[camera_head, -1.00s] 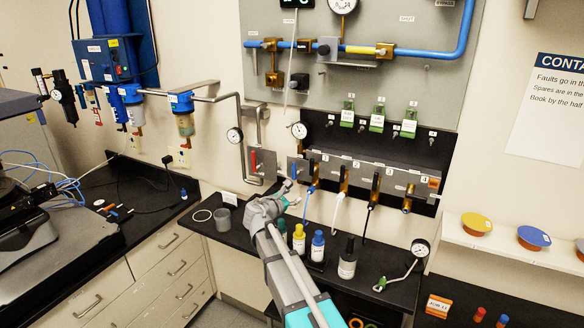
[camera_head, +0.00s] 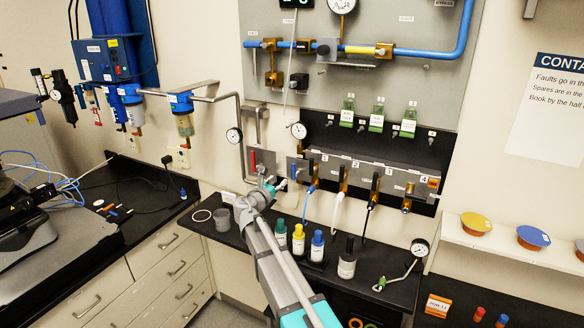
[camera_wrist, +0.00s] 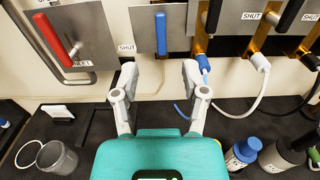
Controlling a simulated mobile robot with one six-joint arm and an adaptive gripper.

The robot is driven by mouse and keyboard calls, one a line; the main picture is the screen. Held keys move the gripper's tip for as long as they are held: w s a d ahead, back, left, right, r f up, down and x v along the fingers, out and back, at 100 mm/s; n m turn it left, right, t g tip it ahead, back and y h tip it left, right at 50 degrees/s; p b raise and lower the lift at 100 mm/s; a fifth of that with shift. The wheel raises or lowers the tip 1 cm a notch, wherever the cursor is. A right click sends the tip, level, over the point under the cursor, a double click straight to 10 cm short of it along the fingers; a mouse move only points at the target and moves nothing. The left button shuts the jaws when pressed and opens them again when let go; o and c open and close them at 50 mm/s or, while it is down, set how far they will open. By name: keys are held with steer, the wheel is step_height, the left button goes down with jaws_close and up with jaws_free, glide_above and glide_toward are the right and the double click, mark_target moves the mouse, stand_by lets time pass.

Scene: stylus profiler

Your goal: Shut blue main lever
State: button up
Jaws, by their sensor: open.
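The blue main lever (camera_wrist: 161,34) stands upright in the picture on a grey plate in the wrist view, with a SHUT label (camera_wrist: 126,48) to its lower left. In the head view the lever (camera_head: 293,172) shows small, just above and right of my gripper (camera_head: 273,183). In the wrist view my gripper (camera_wrist: 158,76) is open and empty. Its two fingertips lie below the lever's lower end, one to each side of its line, and apart from it.
A red lever (camera_wrist: 53,38) is on the plate to the left. Black-handled valves (camera_head: 343,179) with hoses are to the right. A grey cup (camera_head: 222,219) and several bottles (camera_head: 317,245) stand on the black bench below. Gauges hang on the wall panel.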

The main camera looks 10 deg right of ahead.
mark_target(292, 167)
steer(key=x, duration=1.3)
steer(key=shift+c, duration=0.2)
